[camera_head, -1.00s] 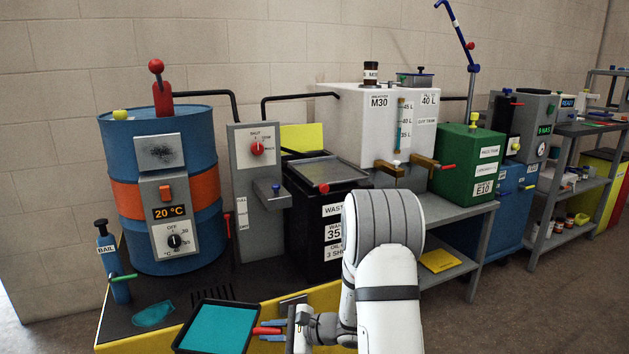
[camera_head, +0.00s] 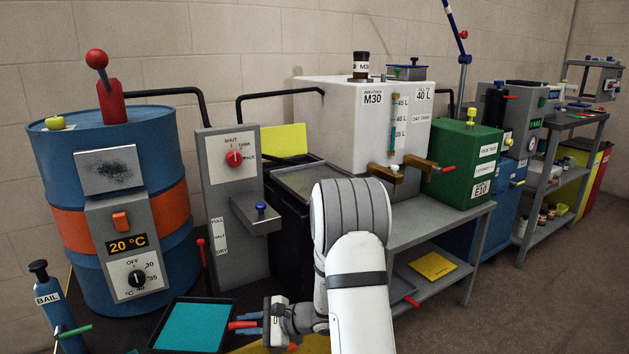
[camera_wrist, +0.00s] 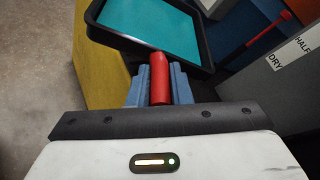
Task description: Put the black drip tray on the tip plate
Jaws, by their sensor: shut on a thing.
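The black drip tray (camera_head: 165,320) is shallow, with teal liquid or a teal floor inside. It is at the lower left of the head view and at the top of the wrist view (camera_wrist: 208,45). My gripper (camera_head: 246,322) has its blue fingers shut on the tray's red handle, also seen in the wrist view (camera_wrist: 159,82). The tray looks about level, in front of the blue drum. A grey plate (camera_head: 306,180) lies on top of the black waste bin behind my arm; I cannot tell whether it is the tip plate.
The blue drum (camera_head: 105,190) with an orange band stands behind the tray. A grey switch post (camera_head: 222,205) with a small shelf (camera_head: 257,214) stands to its right. A blue BAIL bottle (camera_head: 50,300) is left of the tray. The white tank (camera_head: 345,120) stands farther back.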

